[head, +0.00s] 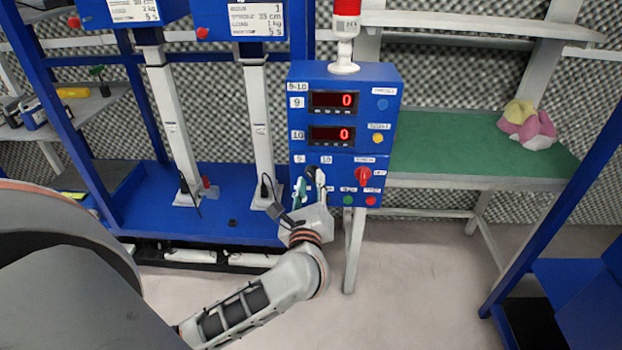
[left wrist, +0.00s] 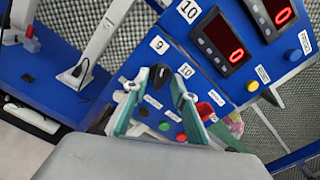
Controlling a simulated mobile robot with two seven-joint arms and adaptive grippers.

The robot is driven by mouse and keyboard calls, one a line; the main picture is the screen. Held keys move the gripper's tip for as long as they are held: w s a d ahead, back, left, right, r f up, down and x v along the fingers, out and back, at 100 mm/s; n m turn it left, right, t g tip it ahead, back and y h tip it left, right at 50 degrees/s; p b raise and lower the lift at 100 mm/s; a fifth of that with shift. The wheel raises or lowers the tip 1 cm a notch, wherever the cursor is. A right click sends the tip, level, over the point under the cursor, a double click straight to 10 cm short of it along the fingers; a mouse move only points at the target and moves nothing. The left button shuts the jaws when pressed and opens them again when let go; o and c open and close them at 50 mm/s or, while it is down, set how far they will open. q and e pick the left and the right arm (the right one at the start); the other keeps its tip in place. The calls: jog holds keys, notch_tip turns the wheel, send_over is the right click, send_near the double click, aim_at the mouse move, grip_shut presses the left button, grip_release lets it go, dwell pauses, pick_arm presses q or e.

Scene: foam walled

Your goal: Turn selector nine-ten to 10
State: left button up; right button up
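The blue control box (head: 345,72) has a dark selector knob (left wrist: 160,76) between its labels 9 (left wrist: 159,44) and 10 (left wrist: 185,70). My left gripper (left wrist: 157,88) is open, with one finger on each side of the knob in the left wrist view. I cannot tell whether the fingers touch it. In the head view my left gripper (head: 308,182) is at the lower left of the box and partly hides the knob. Which label the knob points to is not clear. My right gripper is in neither view.
A red rotary switch (head: 363,176) sits right of the selector, with green (head: 348,200) and red (head: 370,201) buttons below. Two red displays above read 0. White posts (head: 259,125) stand left of the box. A green bench (head: 430,150) is at right.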

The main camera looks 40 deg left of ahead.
pick_arm(q)
jog(key=shift+x, duration=1)
jog(key=shift+c, duration=0.2)
grip_shut()
